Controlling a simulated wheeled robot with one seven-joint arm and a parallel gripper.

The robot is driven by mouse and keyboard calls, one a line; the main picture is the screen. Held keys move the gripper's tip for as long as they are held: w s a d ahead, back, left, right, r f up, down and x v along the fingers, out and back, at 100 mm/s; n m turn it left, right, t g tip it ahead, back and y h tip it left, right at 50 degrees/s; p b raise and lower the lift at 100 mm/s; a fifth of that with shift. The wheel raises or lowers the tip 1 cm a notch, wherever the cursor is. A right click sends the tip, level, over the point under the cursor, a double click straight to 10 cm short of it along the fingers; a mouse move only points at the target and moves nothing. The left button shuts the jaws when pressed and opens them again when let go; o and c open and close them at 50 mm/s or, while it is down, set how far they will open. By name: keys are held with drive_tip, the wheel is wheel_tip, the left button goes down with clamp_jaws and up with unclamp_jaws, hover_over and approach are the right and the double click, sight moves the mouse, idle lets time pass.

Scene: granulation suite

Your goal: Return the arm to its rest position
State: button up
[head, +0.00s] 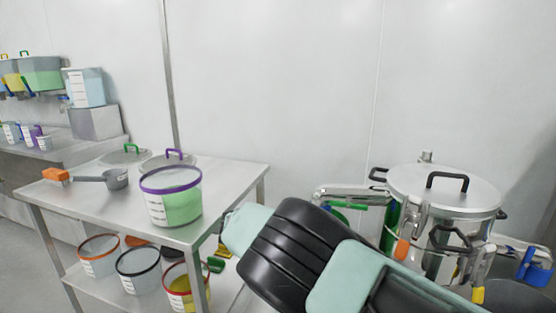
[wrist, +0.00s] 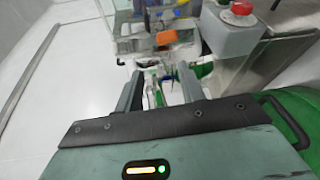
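My arm (head: 290,255), pale green and black, crosses the lower middle and right of the head view, in front of the space between the table and the steel vessel. I cannot make out my gripper in the head view. In the wrist view my gripper (wrist: 160,76) has its two dark fingers apart with a clear gap between them. I see nothing held between them. Beyond the fingers are green and white shapes that are too blurred to name.
A steel table (head: 95,195) at left holds a purple-rimmed bucket (head: 172,196), a scoop (head: 115,179) and an orange brush (head: 55,175). More buckets stand on its lower shelf. A lidded steel vessel (head: 440,190) stands at right. A grey box with a red button (wrist: 241,8) is ahead of the fingers.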

drive_tip(key=s+d+r+n+y+p, duration=0.1)
drive_tip(key=s+r+y, duration=0.3)
drive_tip(key=s, duration=0.7)
drive_tip(key=s+d+r+n+y+p, duration=0.1)
drive_tip(key=s+r+n+y+p, duration=0.2)
drive_tip(key=s+y, duration=0.4)
drive_tip(key=s+d+r+n+y+p, duration=0.1)
drive_tip(key=s+r+y, duration=0.5)
drive_tip(key=s, duration=0.9)
drive_tip(key=shift+s+d+r+n+p, duration=0.15)
drive_tip(key=shift+d+r+n+p, duration=0.25)
drive_tip(key=shift+p, duration=1)
drive_tip(key=shift+a+r, duration=0.1)
drive_tip(key=shift+c, duration=0.3)
